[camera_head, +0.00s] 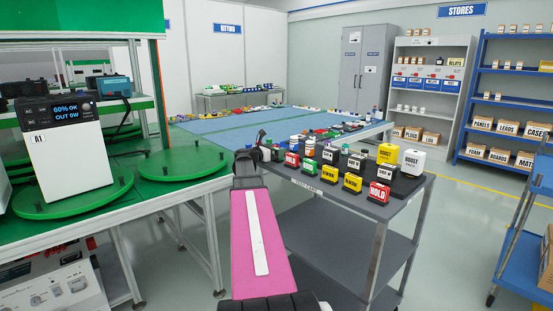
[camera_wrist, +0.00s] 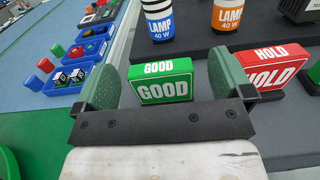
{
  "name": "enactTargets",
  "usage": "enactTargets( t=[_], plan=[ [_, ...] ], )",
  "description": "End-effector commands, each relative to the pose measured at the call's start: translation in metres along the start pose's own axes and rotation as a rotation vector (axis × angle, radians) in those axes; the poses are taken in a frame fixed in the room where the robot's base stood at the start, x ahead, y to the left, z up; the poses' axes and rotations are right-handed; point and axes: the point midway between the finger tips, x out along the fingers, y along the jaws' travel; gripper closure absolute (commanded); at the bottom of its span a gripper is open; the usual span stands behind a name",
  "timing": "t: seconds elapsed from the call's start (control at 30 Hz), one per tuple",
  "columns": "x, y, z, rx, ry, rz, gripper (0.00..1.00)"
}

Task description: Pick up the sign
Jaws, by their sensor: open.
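A green block sign (camera_wrist: 164,90) reading GOOD stands upright on the dark table top in the wrist view. My gripper (camera_wrist: 162,75) is open, with one green finger pad on each side of the sign. A gap shows at the left pad and a smaller one at the right, so the sign is not clasped. In the head view my gripper (camera_head: 262,148) is at the left end of the grey table, and it largely hides this sign. A red HOLD sign (camera_wrist: 269,66) stands just right of the right finger.
The grey table (camera_head: 335,199) also bears several red, green and yellow signs, among them a red HOLD sign (camera_head: 380,193) at the front corner. Two lamp cans (camera_wrist: 158,18) stand behind the GOOD sign. A green turntable (camera_head: 183,165) is to the left.

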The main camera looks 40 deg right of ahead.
Motion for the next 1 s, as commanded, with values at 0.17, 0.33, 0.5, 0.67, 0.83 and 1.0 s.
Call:
enactTargets(
  t=[0.17,0.33,0.5,0.67,0.83,1.0],
  plan=[
    [0.027,0.002,-0.001,0.000,0.000,-0.001,0.02],
    [0.034,0.001,-0.001,0.000,0.000,0.001,0.02],
    [0.033,0.001,-0.001,0.000,0.000,0.001,0.15],
    [0.033,0.001,-0.001,-0.001,0.000,0.001,0.58],
    [0.033,0.001,-0.001,-0.001,0.000,0.001,0.58],
    [0.033,0.001,0.001,0.000,-0.001,0.001,0.58]
  ],
)
